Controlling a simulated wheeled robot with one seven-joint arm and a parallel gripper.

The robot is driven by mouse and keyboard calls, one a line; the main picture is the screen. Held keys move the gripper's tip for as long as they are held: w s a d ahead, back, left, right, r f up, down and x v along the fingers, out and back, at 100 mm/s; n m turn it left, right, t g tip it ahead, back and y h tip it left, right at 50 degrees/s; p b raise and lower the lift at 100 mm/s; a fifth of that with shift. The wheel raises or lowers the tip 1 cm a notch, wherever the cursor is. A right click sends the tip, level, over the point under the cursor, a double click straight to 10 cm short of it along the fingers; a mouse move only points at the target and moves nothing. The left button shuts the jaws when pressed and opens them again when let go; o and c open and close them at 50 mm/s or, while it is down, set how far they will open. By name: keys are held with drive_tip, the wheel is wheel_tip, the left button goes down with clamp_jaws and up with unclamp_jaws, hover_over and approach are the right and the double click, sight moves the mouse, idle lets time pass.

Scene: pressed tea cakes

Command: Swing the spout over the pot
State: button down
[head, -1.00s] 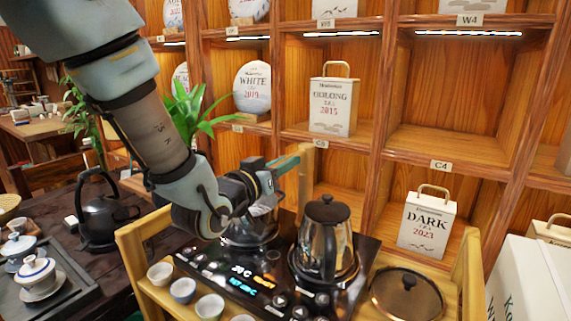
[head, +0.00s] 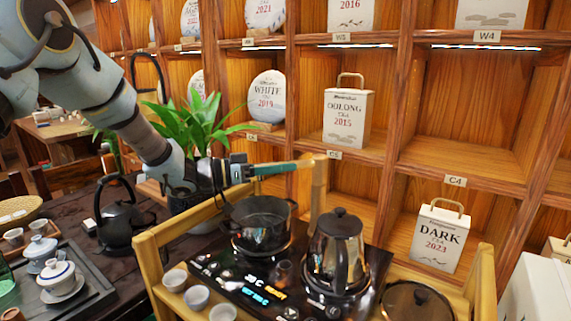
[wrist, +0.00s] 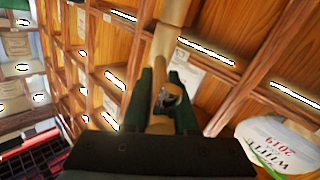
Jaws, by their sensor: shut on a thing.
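The spout (head: 309,163) is a pale wooden bar at the top of an upright wooden post (head: 318,192) behind the stove. My gripper (head: 284,168) is shut on the spout, with its green fingers on both sides of the bar in the wrist view (wrist: 160,95). A small metal fitting shows between the fingers there. The open black pot (head: 262,232) sits on the left burner, below and in front of my gripper. The fingers hide the spout's free end in the head view, so I cannot tell whether it is exactly over the pot.
A glass and black kettle (head: 335,252) stands on the right burner, close to the post. A lid (head: 416,303) lies right of the stove. Small cups (head: 196,298) line the tray's left front. A dark kettle (head: 117,228) and plant (head: 190,125) stand left. Shelves rise behind.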

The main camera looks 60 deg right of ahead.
drive_tip(key=shift+w+d+m+g+y, duration=0.4)
drive_tip(key=shift+m+g+y, duration=0.2)
drive_tip(key=shift+g, duration=0.2)
drive_tip(key=c, duration=0.7)
unclamp_jaws()
drive_tip(key=shift+a, duration=0.1)
drive_tip(key=b+v, duration=0.2)
drive_tip(key=v, duration=0.8)
drive_tip(key=shift+w+a, duration=0.15)
drive_tip(key=shift+w, duration=0.1)
